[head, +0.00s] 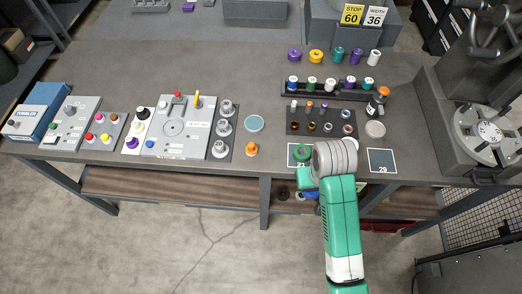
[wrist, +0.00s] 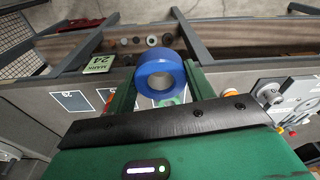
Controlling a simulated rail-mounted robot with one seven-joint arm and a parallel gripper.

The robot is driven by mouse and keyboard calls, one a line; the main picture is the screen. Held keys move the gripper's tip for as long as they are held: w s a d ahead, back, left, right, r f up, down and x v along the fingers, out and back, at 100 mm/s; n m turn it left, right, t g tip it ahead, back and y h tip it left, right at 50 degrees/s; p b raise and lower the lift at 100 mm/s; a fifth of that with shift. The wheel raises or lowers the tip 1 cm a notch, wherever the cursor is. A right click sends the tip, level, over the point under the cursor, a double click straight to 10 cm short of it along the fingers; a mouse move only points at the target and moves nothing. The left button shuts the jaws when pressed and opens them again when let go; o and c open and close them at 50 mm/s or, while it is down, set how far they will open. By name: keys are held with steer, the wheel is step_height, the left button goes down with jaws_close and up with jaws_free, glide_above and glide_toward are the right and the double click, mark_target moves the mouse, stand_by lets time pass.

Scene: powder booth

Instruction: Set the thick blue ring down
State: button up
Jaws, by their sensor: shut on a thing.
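The thick blue ring (wrist: 160,72) sits between the two green fingers of my gripper (wrist: 160,84) in the wrist view, its round hole facing the camera. My gripper is shut on it. In the wrist view the ring shows near the front edge of the grey table, with part of a white-outlined pad behind it. In the head view my gripper (head: 306,178) is at the table's front edge, beside the pad marked 21 (head: 292,162). My wrist covers part of that area, and I cannot tell the ring's height above the table.
The pad marked 29 (head: 382,160) is bare to the right. A rack (head: 283,88) of several coloured spools and a dark tray (head: 293,127) of small parts stand behind. A grey control panel (head: 180,143) is on the left. The table's middle back is clear.

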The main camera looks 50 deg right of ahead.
steer(key=w+d+f+b, duration=0.2)
steer(key=w+d, duration=0.9)
steer(key=d, duration=0.1)
steer(key=shift+s+f+b, duration=0.15)
steer(key=shift+f+b, duration=0.1)
steer(key=shift+f, duration=0.8)
steer(key=shift+s+f+b, duration=0.1)
steer(key=shift+f+b, duration=0.1)
steer(key=shift+f, duration=0.8)
steer(key=o, duration=1.1)
steer(key=r, duration=0.4)
steer(key=r+p, duration=0.1)
steer(key=r, duration=0.3)
steer(key=s+a+r+p, duration=0.1)
steer(key=r, duration=0.4)
